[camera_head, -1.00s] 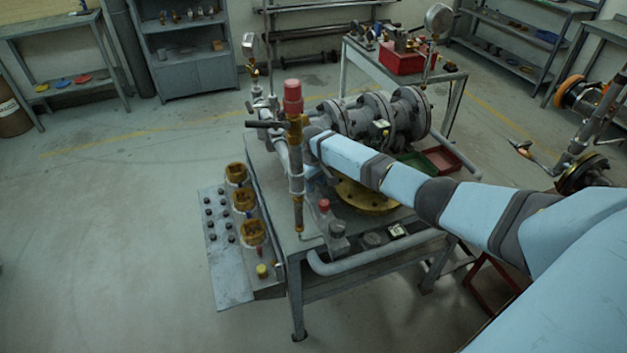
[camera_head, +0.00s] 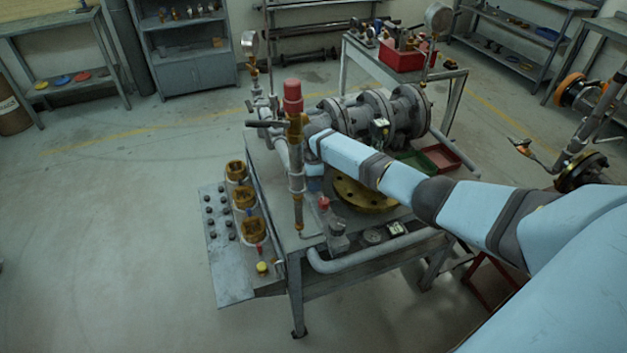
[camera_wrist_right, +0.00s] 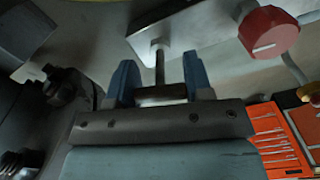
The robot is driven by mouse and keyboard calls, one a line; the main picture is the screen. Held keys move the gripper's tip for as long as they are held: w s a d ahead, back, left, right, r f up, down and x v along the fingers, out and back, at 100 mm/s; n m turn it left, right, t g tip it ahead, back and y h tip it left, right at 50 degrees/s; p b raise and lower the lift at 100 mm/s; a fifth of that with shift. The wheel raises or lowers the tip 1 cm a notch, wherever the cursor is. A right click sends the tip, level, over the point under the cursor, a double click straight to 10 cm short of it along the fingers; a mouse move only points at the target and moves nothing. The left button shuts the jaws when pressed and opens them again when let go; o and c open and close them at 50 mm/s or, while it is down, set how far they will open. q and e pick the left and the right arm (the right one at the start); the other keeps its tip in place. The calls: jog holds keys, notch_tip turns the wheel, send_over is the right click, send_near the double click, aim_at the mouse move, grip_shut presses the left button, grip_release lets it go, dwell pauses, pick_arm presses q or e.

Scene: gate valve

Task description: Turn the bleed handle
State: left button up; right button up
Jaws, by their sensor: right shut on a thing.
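In the right wrist view, my right gripper (camera_wrist_right: 160,82) has its two blue fingers on either side of a short grey metal bar on a thin rod, which I take to be the bleed handle (camera_wrist_right: 160,93). The rod runs up from the bar to a pale grey block. The gripper is shut on this bar. In the head view my right arm reaches in from the right over the bench to the valve pipework (camera_head: 380,115). Its fingertips and the handle are hidden there, behind the arm and the red-capped brass fitting (camera_head: 293,100). My left gripper is not in view.
A red knob (camera_wrist_right: 268,32) is close to the right of the gripper in the wrist view. The bench (camera_head: 275,200) carries a yellow flange (camera_head: 362,197) and a curved grey pipe (camera_head: 375,252). A side panel (camera_head: 225,265) has several buttons. Floor to the left is clear.

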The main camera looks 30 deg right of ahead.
jog(key=shift+n, duration=0.9)
jog(key=o, duration=0.9)
jog(key=shift+r, duration=0.1)
notch_tip(320, 180, up, 14)
jog(key=shift+f, duration=0.1)
jog(key=shift+f, duration=0.1)
